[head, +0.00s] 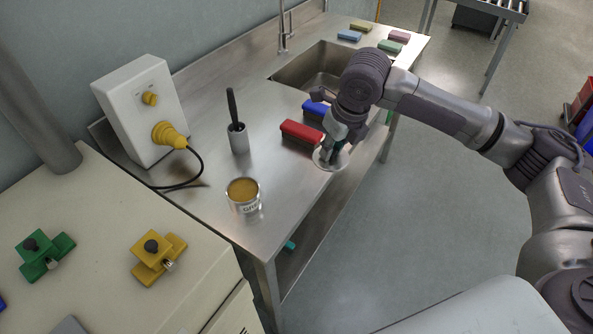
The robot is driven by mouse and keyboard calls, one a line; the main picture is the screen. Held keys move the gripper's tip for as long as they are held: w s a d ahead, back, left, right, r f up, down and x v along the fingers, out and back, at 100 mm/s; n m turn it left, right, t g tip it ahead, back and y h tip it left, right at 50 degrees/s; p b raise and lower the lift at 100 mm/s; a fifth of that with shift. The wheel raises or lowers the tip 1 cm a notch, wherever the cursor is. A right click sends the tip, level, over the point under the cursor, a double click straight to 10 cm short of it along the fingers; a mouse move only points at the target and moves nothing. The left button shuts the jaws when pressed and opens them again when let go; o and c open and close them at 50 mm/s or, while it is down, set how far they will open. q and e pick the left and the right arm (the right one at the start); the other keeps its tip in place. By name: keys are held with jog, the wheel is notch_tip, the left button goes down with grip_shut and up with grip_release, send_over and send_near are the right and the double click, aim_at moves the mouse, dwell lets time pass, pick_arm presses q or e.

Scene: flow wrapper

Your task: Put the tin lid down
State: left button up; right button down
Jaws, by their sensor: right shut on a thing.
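The tin lid (340,163) is a pale round metal disc near the front edge of the steel worktop (285,195). My right gripper (329,156) points down at the lid and is shut on it, hiding part of it. I cannot tell whether the lid touches the worktop or hangs just above it. The open tin (244,199), with an amber-brown content, stands upright on the worktop to the left and nearer. My left gripper is not in view.
A red brush or block (301,132) and a blue one (315,109) lie close beside my right gripper. A pot with a black-handled tool (238,137), a white box with yellow plug (145,110) and a sink (318,68) stand further off. Bare worktop lies between tin and lid.

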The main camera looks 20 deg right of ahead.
jog(key=p, duration=0.1)
send_near(287, 175)
jog(key=s+d+r, duration=0.1)
jog(key=d, duration=0.1)
jog(key=shift+w+a+f+p, duration=0.35)
jog(key=shift+w+a+f, duration=0.75)
jog(key=shift+a+f, duration=0.1)
jog(key=shift+w+a+f, duration=0.1)
jog(key=shift+f, duration=0.05)
notch_tip(287, 175, down, 3)
jog(key=shift+f+p, duration=0.1)
jog(key=shift+p, duration=0.35)
jog(key=shift+f, duration=0.3)
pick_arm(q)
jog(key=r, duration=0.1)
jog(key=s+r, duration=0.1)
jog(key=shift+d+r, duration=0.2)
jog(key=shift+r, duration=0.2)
pick_arm(e)
jog(key=shift+f, duration=0.1)
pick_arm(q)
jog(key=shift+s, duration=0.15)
pick_arm(e)
jog(key=shift+f, duration=0.1)
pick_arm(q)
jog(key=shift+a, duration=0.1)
pick_arm(e)
jog(key=c, duration=1)
grip_release()
